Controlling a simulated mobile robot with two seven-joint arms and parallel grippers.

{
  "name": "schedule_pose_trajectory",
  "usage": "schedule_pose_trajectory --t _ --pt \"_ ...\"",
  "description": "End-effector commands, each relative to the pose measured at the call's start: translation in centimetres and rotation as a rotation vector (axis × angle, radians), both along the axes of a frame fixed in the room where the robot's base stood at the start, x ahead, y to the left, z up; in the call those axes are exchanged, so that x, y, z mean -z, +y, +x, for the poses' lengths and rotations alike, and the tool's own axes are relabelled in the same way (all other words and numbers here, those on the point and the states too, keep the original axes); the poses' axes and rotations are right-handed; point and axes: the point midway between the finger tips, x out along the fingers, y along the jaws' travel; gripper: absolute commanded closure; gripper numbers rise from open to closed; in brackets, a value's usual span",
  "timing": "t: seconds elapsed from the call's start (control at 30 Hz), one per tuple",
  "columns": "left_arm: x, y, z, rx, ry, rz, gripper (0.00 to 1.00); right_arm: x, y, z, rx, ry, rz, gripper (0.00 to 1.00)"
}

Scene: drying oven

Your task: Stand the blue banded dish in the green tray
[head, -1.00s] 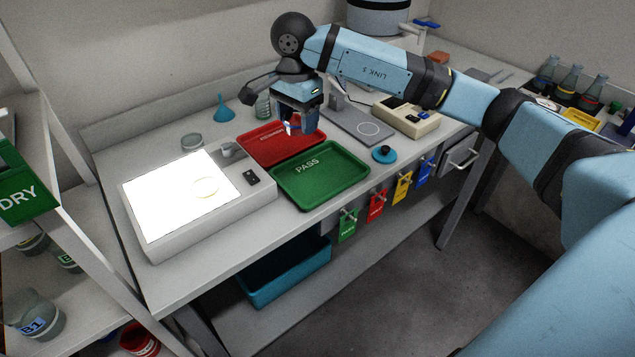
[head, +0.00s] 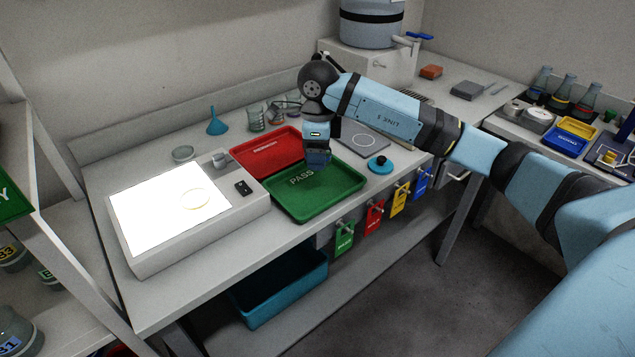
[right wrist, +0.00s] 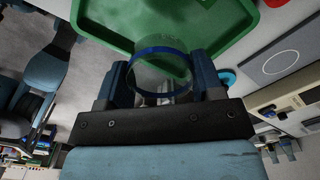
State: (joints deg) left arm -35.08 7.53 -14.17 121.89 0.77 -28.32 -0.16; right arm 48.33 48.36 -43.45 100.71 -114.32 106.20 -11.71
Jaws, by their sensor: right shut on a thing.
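The blue banded dish (right wrist: 160,53) is clear glass with a blue ring and shows between the two fingers of my right gripper (right wrist: 162,82) in the right wrist view. The gripper is shut on it. In the head view my right gripper (head: 317,160) is over the back part of the green tray (head: 325,205), marked PASS. The dish is hidden or too small to make out there. I cannot tell whether it touches the tray floor. The green tray also shows behind the dish in the right wrist view (right wrist: 110,22). My left gripper is not in view.
A red tray (head: 262,150) adjoins the green one at the back. A blue-and-black round object (head: 380,165) lies to the right. Glassware and a blue funnel (head: 217,122) stand behind.

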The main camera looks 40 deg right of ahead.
Motion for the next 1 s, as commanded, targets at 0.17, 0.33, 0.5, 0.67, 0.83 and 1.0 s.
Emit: schedule_pose_trajectory --t 0.17,0.33,0.5,0.67,0.83,1.0 --pt "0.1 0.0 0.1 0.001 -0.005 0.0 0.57 3.3 0.1 0.0 0.0 0.0 0.001 0.62" --pt "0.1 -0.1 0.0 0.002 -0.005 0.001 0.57 4.4 0.0 0.0 -0.001 0.0 0.0 0.62" --pt "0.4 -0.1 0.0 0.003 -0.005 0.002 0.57 6.6 0.0 0.0 0.0 0.001 0.0 0.62" --pt "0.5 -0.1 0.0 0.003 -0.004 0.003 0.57 8.4 0.0 0.0 0.0 -0.001 0.001 0.62" --pt "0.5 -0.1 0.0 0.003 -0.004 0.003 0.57 8.3 0.0 0.0 -0.001 -0.001 0.0 0.62" --pt "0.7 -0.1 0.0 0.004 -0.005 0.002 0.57 8.7 0.0 0.0 -0.001 -0.001 0.0 0.62"
